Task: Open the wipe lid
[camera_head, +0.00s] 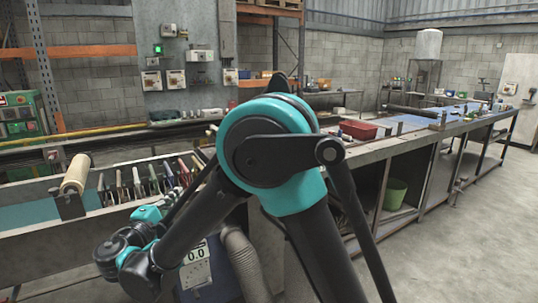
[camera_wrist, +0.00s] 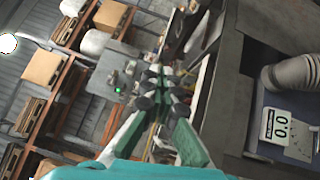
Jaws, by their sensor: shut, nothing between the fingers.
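I cannot make out a wipe container or its lid in either view. My gripper (camera_wrist: 162,82) shows in the middle of the wrist view, with its dark fingertips together and nothing between them. It appears apart from any object. In the head view my arm fills the centre and bends down to the lower left, and I cannot make out the fingertips there.
A long workbench (camera_head: 470,122) with a red bin (camera_head: 358,129) runs along the right. A machine trough with several tools and a cream roller (camera_head: 75,174) is at left. A grey hose (camera_head: 244,262) and a display (camera_head: 196,257) stand below. Floor is open at right.

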